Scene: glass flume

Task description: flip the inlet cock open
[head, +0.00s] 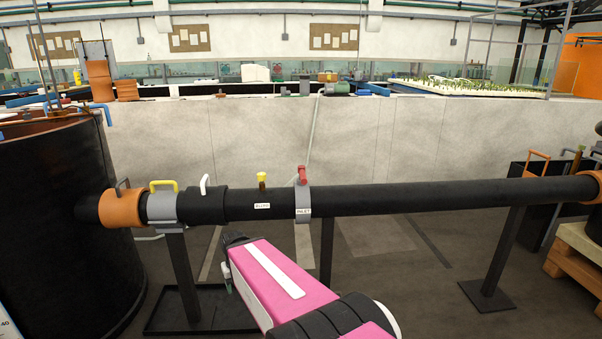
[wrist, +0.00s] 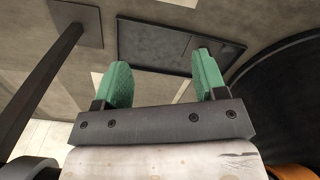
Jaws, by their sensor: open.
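The inlet cock has a red handle (head: 302,174) standing up from a grey collar (head: 303,204) on the black pipe. In the head view my gripper (head: 228,272) is below the pipe and to the left of the cock, mostly hidden by my pink arm. In the wrist view my gripper (wrist: 163,82) has its two green fingers wide apart with nothing between them. The cock does not show in the wrist view.
The black pipe (head: 430,197) runs across on posts. A yellow-topped fitting (head: 262,180), a white lever (head: 204,184) and a yellow handle (head: 163,185) stand left of the cock. A large black tank (head: 50,230) is at left. Above the pipe near the cock is clear.

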